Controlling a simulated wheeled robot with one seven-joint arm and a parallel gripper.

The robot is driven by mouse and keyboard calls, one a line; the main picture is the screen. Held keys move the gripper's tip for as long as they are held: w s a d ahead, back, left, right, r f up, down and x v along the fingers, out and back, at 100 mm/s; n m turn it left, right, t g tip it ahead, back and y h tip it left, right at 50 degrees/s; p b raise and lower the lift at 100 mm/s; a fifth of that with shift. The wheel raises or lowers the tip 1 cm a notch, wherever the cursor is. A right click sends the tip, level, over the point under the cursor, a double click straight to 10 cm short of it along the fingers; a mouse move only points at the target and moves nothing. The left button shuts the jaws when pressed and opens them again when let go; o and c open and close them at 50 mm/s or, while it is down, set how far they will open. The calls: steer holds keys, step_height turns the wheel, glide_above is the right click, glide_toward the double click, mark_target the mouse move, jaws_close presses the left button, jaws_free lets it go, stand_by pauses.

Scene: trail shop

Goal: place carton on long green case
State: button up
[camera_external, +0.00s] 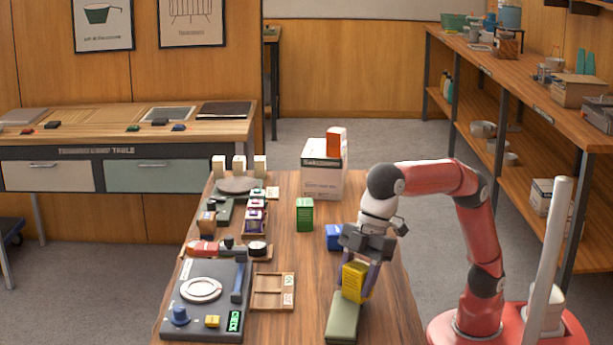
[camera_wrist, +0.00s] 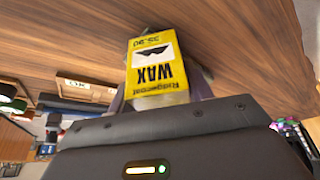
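A yellow carton (camera_external: 355,283) sits between the two fingers of my gripper (camera_external: 359,280). In the wrist view the same carton (camera_wrist: 158,70) shows black "WAX" lettering, with a finger at each side, and my gripper looks shut on it. The long green case (camera_external: 342,320) lies on the wooden table near its front edge. The carton overlaps the far end of the case in the external view; I cannot tell whether it touches the case or hangs just above it. The case is not visible in the wrist view.
A blue box (camera_external: 334,237) and a green box (camera_external: 304,214) stand farther back. A large white box (camera_external: 323,174) with an orange box (camera_external: 336,142) on it stands at the far end. A wooden tray (camera_external: 273,291) and a grey device (camera_external: 207,300) occupy the left side.

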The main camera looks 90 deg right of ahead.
steer(key=o, duration=0.3)
steer(key=shift+o, duration=0.2)
steer(key=shift+r, duration=0.1)
steer(key=shift+r, duration=0.35)
steer(key=p+v, duration=0.2)
steer(key=v, duration=0.9)
steer(key=shift+s+d+r, duration=0.15)
